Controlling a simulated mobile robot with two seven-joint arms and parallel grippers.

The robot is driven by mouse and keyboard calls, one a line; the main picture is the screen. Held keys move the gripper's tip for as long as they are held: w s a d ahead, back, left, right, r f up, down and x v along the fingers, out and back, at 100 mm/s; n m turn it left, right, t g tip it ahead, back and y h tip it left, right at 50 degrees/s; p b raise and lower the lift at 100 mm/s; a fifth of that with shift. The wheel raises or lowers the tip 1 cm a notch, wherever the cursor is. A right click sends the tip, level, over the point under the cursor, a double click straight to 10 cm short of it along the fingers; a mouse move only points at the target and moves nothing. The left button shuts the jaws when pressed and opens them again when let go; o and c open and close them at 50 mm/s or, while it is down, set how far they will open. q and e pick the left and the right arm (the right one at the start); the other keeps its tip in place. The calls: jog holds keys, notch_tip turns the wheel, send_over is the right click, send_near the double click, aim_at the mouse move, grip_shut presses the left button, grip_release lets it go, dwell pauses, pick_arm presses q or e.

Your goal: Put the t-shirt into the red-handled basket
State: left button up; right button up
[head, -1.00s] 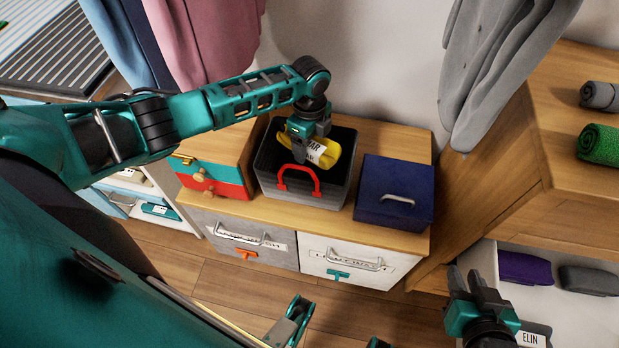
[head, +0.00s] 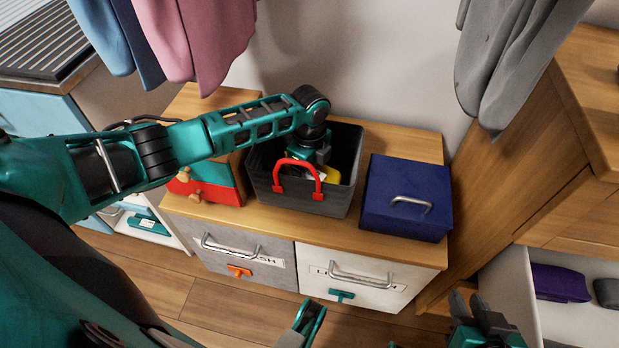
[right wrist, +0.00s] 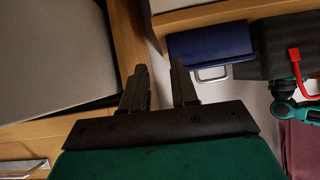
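The dark grey basket with a red handle (head: 345,205) stands on the wooden bench between a red-and-teal box and a blue box. The yellow t-shirt (head: 331,175) is down inside it, mostly hidden by the basket wall and my gripper. My left gripper (head: 318,158) reaches down into the basket right at the t-shirt; its fingertips are hidden, so I cannot see whether it still grips. My right gripper (head: 470,303) is at the lower right, away from the basket. In the right wrist view (right wrist: 160,78) its fingers are apart with nothing between them.
The blue box (head: 405,195) is right of the basket, the red-and-teal box (head: 212,180) left of it. Two handled drawers (head: 365,275) are below the bench. Grey cloth (head: 510,65) and pink cloth (head: 205,40) hang above. A shelf holds a purple roll (head: 560,283).

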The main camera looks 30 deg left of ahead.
pick_arm(q)
jog(key=shift+f, duration=0.6)
jog(key=shift+r, duration=0.15)
jog(key=shift+f, duration=0.25)
jog(key=o, duration=1.1)
pick_arm(e)
jog(key=shift+w+a+r, duration=0.15)
jog(key=shift+w+a, duration=0.15)
jog(key=shift+a, duration=0.1)
